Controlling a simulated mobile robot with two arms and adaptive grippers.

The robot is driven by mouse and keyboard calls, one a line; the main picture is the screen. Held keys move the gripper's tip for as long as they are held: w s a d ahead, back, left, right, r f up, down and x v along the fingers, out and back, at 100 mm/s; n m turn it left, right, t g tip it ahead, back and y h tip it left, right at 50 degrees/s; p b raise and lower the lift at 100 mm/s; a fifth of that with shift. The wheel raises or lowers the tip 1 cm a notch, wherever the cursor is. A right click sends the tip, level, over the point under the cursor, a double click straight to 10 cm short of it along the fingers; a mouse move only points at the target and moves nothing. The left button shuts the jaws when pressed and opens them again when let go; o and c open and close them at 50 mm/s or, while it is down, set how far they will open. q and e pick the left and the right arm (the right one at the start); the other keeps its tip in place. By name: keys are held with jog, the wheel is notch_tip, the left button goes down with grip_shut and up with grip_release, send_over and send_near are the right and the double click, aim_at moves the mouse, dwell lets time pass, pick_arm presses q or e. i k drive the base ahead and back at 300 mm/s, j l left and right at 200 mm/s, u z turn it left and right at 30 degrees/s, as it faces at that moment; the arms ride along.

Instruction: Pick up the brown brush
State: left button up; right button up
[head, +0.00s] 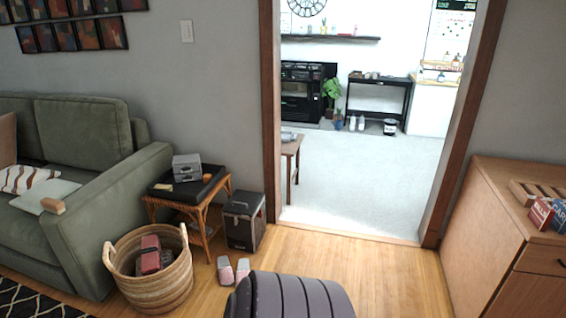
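A small tan-brown block-like object (53,206) lies on the green sofa at the left, at the inner edge of its armrest by a pale cushion. It may be the brown brush, but it is too small to tell and no bristles show. Neither of my grippers is in view, so I cannot see what they hold.
The green sofa (95,215) fills the left side. A wicker basket (155,288), a side table (163,190), a dark box (240,222) and slippers (226,271) stand beside it. A wooden cabinet (482,235) is at right. Bare floor (385,275) leads to an open doorway.

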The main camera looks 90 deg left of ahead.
aim_at(51, 205)
jog(key=u, duration=5.35)
jog(key=i+l, duration=0.5)
jog(key=i+l+z, duration=0.15)
jog(key=i+l, duration=0.4)
jog(key=i, duration=0.15)
